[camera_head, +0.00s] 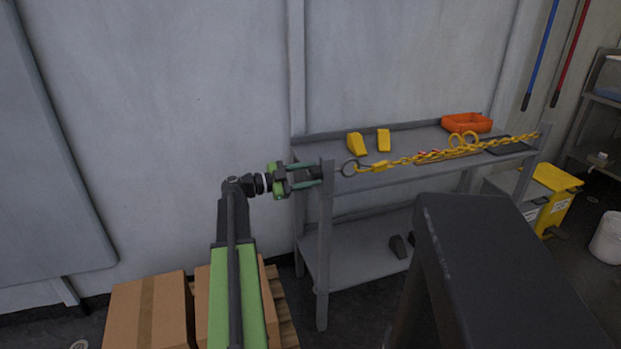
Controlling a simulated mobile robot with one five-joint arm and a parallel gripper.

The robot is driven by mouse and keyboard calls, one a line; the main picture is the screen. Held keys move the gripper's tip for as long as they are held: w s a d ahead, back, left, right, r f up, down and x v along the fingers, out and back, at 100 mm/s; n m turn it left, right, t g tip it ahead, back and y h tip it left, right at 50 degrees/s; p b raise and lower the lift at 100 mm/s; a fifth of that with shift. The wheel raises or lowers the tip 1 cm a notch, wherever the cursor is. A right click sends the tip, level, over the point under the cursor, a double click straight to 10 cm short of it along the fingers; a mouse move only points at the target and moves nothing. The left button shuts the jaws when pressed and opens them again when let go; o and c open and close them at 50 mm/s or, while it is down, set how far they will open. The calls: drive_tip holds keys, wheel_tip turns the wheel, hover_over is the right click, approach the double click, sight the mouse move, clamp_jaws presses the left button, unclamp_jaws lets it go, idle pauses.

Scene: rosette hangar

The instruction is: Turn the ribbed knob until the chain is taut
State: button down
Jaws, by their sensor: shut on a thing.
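My gripper (316,174) reaches in from the left with its green-edged fingers at the top of the shelf's near left post. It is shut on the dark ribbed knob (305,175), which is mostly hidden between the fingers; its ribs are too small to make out. A yellow chain (405,161) runs from a dark ring (350,168) beside that post to the shelf's far right post. The chain runs along the front of the shelf top, nearly straight with a slight dip near its middle.
The grey shelf (318,153) holds two yellow wedges (357,144) and an orange tray (466,123). Cardboard boxes (147,312) stand below my arm. A dark beam-like shape (480,250) blocks the lower right.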

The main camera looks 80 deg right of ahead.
drive_tip(key=m, duration=0.4)
drive_tip(key=m, duration=0.3)
drive_tip(key=shift+m, duration=0.4)
drive_tip(key=c, duration=0.9)
unclamp_jaws()
